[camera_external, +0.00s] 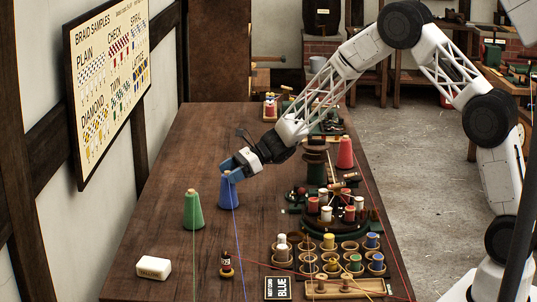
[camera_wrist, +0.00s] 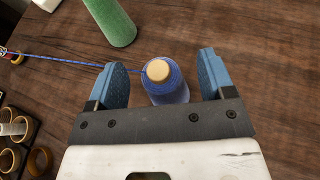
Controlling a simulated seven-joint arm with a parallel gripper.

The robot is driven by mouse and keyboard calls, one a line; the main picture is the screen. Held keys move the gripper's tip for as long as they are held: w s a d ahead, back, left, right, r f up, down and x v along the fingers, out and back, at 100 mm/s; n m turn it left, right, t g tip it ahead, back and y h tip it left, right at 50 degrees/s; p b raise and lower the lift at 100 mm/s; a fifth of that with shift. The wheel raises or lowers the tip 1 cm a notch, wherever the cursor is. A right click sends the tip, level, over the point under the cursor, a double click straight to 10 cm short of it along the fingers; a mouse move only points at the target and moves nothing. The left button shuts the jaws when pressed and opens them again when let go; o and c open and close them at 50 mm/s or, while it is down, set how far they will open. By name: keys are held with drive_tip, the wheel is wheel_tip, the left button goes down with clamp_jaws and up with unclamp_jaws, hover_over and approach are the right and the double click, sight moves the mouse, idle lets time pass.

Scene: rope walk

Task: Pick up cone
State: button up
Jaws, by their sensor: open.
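A blue cone (camera_external: 227,191) of thread stands upright on the dark wooden table. My gripper (camera_external: 236,167) is at its top, with blue fingers. In the wrist view the blue cone (camera_wrist: 166,84) with its pale tip is between the two open fingers of my gripper (camera_wrist: 163,80), with a gap on each side. A blue thread runs from the cone to the left in that view. A green cone (camera_external: 194,210) stands to the left of the blue one; it also shows at the top of the wrist view (camera_wrist: 110,20). A red cone (camera_external: 345,152) stands further back on the right.
A white tallow block (camera_external: 153,268) lies at the front left. A dark sign reading "BLUE" (camera_external: 278,288) and a rack of small spools (camera_external: 330,255) stand at the front right. A round braiding stand (camera_external: 335,215) is right of the blue cone. Coloured threads cross the table.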

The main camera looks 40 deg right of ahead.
drive_tip(key=shift+x, duration=1.4)
drive_tip(key=shift+c, duration=0.4)
drive_tip(key=c, duration=1.3)
drive_tip(key=shift+o, duration=0.2)
drive_tip(key=shift+r, duration=0.7)
wheel_tip(320, 180, up, 2)
drive_tip(key=shift+r, duration=0.1)
drive_tip(key=s+d, duration=0.2)
drive_tip(key=s, duration=0.5)
drive_tip(key=s+d+r, duration=0.1)
drive_tip(key=s+d, duration=0.1)
drive_tip(key=s, duration=0.6)
drive_tip(key=shift+s+d+r, duration=0.15)
drive_tip(key=shift+d+r, duration=0.05)
drive_tip(key=shift+d, duration=0.2)
